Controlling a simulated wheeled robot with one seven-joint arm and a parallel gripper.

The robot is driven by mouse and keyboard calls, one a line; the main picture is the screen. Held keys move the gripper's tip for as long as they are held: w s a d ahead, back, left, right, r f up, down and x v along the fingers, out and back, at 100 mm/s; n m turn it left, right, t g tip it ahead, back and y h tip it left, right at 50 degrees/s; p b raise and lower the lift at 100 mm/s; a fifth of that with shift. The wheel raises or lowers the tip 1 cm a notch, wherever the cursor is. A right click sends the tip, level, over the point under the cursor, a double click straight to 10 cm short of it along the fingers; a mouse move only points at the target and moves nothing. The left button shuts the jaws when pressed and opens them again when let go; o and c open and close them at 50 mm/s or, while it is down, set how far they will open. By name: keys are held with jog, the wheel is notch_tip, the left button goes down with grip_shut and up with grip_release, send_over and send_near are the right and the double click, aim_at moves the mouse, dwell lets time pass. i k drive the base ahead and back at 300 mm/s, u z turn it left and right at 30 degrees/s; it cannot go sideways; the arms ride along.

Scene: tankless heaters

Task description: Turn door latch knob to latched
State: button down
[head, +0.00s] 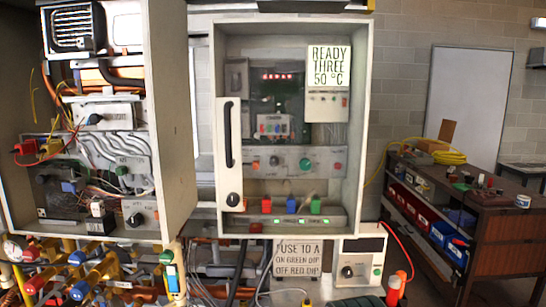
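A round black knob (233,199) with a pale mark sits low on a narrow cream panel (231,170) at the left side of the middle cabinet (364,130). I take it for the door latch knob. A long black vertical handle (228,136) is above it on the same panel. The knob is small in this view, so I cannot tell its latch position. My gripper is not in view, and nothing is seen touching the knob.
Another open cabinet (175,120) with wiring stands close on the left. Below are pipes and valves (100,270) and a small control box (358,255). A wooden workbench (500,225) with tools stands at the right. A pale door panel (470,90) is behind it.

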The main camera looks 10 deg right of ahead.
aim_at(233, 199)
jog(key=k, duration=0.5)
jog(key=z, duration=0.85)
jog(key=i, duration=0.7)
jog(key=u, duration=0.25)
